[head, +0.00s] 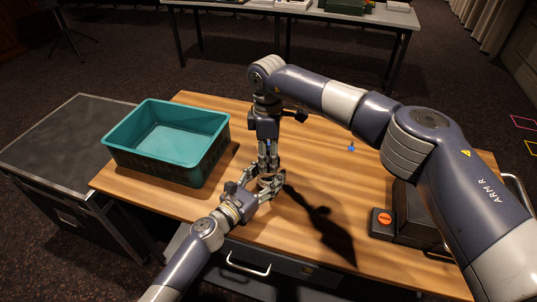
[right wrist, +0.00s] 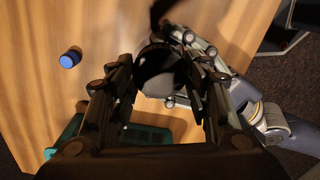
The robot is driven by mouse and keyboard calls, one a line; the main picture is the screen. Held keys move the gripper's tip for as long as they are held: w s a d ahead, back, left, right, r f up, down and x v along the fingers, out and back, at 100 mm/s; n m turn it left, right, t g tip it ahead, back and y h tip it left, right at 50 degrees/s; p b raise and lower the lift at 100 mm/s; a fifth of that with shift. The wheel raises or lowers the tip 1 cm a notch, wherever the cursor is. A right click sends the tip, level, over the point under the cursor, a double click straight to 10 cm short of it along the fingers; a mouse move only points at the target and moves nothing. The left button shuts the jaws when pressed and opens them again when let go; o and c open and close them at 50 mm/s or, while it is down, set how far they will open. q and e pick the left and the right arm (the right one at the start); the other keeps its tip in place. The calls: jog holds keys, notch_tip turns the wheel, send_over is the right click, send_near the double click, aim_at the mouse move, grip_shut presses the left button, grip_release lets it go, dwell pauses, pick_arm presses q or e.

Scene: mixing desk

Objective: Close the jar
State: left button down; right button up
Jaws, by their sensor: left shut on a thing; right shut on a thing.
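My right gripper (head: 268,168) points straight down over the middle of the desk. In the right wrist view a dark round thing (right wrist: 156,72), which looks like the jar's lid, sits between its fingertips. My left gripper (head: 268,188) comes in from the front left, just below the right one, and is shut on what seems to be the jar. The fingers hide most of the jar, and I cannot tell whether lid and jar touch. The left gripper also shows beyond the lid in the right wrist view.
A teal crate (head: 121,157) stands at the desk's left. A small blue-topped object (head: 351,148) lies right of the grippers; it also shows in the right wrist view (right wrist: 70,58). A dark box with an orange-red knob (head: 384,218) is at the right. The wooden desk (head: 225,112) has bare room behind.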

jog(key=m, duration=0.6)
jog(key=shift+w+m, duration=0.1)
jog(key=shift+m, duration=0.3)
jog(key=o, duration=0.6)
jog(key=shift+o, duration=0.2)
jog(key=shift+r, duration=2.25)
jog(key=shift+c, duration=0.3)
